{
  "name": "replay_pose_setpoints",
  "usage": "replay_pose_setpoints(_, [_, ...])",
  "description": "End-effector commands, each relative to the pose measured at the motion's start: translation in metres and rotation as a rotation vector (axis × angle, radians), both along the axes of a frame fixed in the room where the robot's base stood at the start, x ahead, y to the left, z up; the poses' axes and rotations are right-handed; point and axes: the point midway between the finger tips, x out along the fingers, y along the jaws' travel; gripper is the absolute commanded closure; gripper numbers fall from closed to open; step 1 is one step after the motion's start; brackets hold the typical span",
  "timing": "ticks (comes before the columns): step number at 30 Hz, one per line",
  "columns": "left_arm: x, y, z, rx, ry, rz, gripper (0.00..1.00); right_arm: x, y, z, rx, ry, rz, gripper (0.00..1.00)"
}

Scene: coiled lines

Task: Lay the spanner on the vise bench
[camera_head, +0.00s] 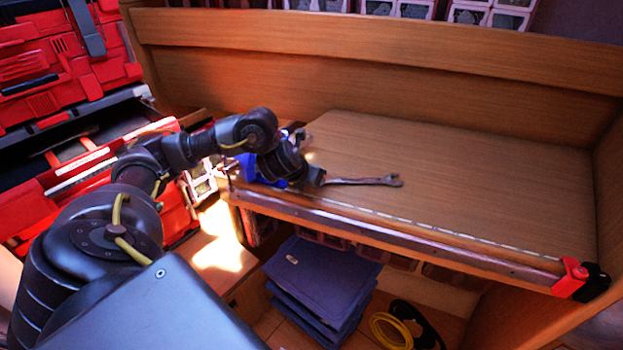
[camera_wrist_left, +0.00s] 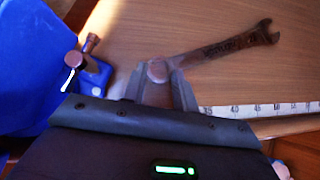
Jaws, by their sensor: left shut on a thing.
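The spanner (camera_head: 365,181) is a dark metal wrench with its open jaw pointing right, over the front left part of the wooden vise bench (camera_head: 480,190). My left gripper (camera_head: 318,177) is shut on the spanner's near end. In the left wrist view, the fingers (camera_wrist_left: 160,82) pinch that end and the spanner (camera_wrist_left: 225,47) reaches up and right across the bench top. I cannot tell whether the spanner touches the wood. The blue vise (camera_head: 256,170) is at the bench's left end, partly hidden behind my left arm. My right gripper is not in view.
A metal rail with a ruler strip (camera_wrist_left: 265,108) runs along the bench's front edge, ending at a red clamp (camera_head: 570,277). A raised wooden back (camera_head: 360,45) bounds the bench. Its middle and right are clear.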

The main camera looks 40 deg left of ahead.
Motion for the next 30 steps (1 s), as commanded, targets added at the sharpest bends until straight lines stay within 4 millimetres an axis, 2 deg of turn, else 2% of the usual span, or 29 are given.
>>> replay_pose_setpoints(1, [0.001,0.000,-0.003,-0.001,-0.001,0.000,1.00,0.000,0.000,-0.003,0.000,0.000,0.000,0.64])
replay_pose_setpoints(2, [0.000,0.000,-0.003,0.000,0.000,0.000,0.70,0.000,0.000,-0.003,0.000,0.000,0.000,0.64])
replay_pose_setpoints(7, [0.001,-0.001,-0.002,0.000,0.000,-0.001,0.50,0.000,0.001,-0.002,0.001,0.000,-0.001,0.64])
replay_pose_setpoints(15, [0.001,-0.001,-0.001,0.000,0.000,-0.001,0.50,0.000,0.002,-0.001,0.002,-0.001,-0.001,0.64])
replay_pose_setpoints(20, [-0.004,-0.002,0.011,-0.001,-0.001,-0.005,0.50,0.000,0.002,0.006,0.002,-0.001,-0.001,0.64])
replay_pose_setpoints(23, [-0.017,-0.004,0.027,0.002,-0.004,-0.007,0.50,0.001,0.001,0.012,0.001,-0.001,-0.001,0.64])
replay_pose_setpoints(30, [-0.053,-0.007,0.072,0.005,-0.003,-0.004,0.50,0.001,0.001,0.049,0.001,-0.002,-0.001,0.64])
